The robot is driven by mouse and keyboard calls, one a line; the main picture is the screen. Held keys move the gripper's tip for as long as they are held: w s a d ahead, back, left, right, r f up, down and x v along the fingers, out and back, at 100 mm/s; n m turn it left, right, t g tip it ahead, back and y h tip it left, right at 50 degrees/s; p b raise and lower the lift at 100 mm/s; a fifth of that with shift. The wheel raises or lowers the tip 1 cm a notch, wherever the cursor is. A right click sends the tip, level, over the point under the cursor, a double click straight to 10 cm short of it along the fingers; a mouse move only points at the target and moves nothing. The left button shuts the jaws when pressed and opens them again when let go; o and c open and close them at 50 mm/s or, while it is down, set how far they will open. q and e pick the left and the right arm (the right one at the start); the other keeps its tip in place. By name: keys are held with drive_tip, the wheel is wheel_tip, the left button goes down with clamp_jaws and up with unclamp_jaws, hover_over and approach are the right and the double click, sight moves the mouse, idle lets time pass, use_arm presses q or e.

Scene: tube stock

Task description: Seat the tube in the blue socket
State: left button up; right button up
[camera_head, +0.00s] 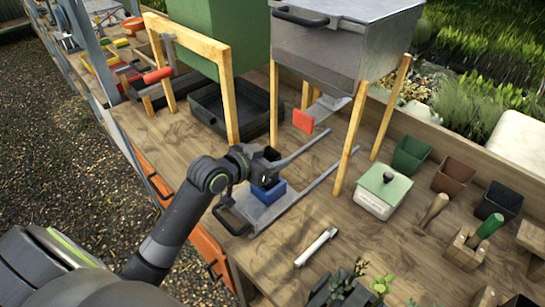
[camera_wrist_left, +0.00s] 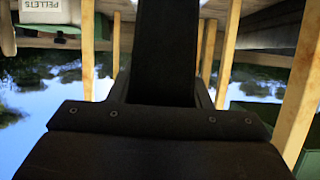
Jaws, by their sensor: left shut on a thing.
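My left gripper (camera_head: 262,168) is shut on a dark, square-looking tube (camera_head: 271,154), directly above the blue socket. In the left wrist view the tube (camera_wrist_left: 167,50) fills the middle as a broad dark bar. The blue socket (camera_head: 268,193) sits on a grey metal plate (camera_head: 258,214) near the table's front edge. The gripper and tube hide part of the socket's top. I cannot tell whether the tube's lower end is above the socket or inside it. My right gripper is not in view.
Wooden posts (camera_head: 345,150) hold a metal box (camera_head: 333,50) behind the gripper. A black tray (camera_head: 240,108) stands behind left. A white cylinder (camera_head: 316,246) lies in front right, and a green-lidded box (camera_head: 383,191) stands at right. The table between them is clear.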

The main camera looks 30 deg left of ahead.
use_arm(q)
drive_tip(key=shift+f+b, duration=0.35)
drive_tip(key=shift+f, duration=0.4)
drive_tip(key=shift+f, duration=0.65)
idle(1.2)
idle(0.5)
drive_tip(key=o, duration=1)
drive_tip(key=shift+o, duration=0.2)
wheel_tip(320, 180, up, 9)
drive_tip(key=p, duration=0.9)
